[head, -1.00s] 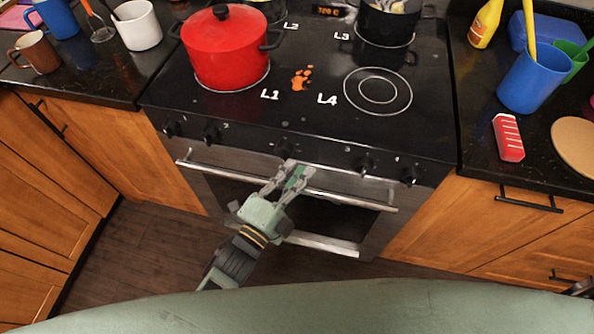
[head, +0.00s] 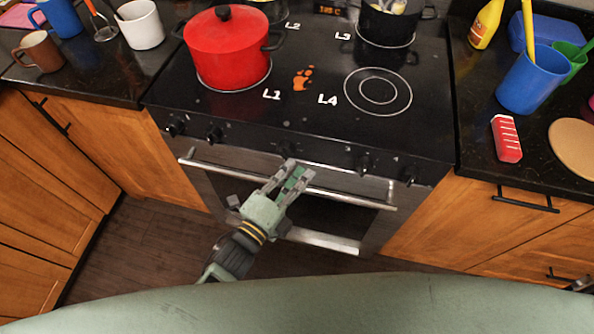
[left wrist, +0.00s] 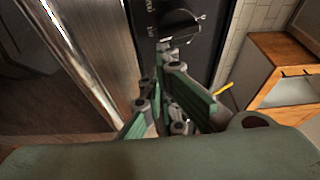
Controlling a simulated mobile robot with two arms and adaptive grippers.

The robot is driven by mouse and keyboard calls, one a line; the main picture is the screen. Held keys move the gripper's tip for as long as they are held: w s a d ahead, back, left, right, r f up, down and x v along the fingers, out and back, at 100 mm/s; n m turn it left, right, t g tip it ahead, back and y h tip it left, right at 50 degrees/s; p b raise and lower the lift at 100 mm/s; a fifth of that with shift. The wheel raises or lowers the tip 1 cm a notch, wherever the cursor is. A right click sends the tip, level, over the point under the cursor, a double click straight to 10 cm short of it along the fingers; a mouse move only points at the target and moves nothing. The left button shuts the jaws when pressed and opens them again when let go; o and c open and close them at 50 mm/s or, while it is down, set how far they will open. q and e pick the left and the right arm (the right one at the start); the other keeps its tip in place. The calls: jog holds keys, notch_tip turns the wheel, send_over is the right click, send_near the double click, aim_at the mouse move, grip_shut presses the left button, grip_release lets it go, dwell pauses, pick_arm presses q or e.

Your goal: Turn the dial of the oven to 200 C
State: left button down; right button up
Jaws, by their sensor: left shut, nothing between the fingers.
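The oven (head: 340,215) has a steel front with a row of black knobs above its handle. The middle knob (head: 287,149) sits just beyond the tips of my left gripper (head: 300,172). I cannot tell if they touch. The left gripper is shut and empty, over the handle. In the left wrist view, a black knob (left wrist: 181,26) with white markings around it shows ahead of the gripper (left wrist: 165,82).
The oven handle (head: 345,199) runs across under my left gripper's fingers. A red pot (head: 228,52) and a black pot (head: 390,24) stand on the hob. Mugs stand on the left counter; a blue cup (head: 535,84) and a red-and-white item (head: 507,140) are on the right one.

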pick_arm(q)
jog(key=shift+w+a+f+m+g+y+p, duration=0.1)
jog(key=shift+a+f+m+g+y+p, duration=0.1)
jog(key=shift+m, duration=0.3)
jog(key=shift+a+f+m+g+y+p, duration=0.1)
jog(key=shift+m+g+p, duration=0.1)
jog(key=shift+m, duration=0.3)
jog(key=shift+a+f+m, duration=0.2)
jog(key=shift+f+m, duration=0.05)
jog(key=shift+m, duration=0.35)
jog(key=shift+w+a+f, duration=0.1)
jog(key=shift+a, duration=0.05)
jog(key=shift+w+a+f, duration=0.1)
jog(key=shift+a+f, duration=0.1)
jog(key=shift+a, duration=0.05)
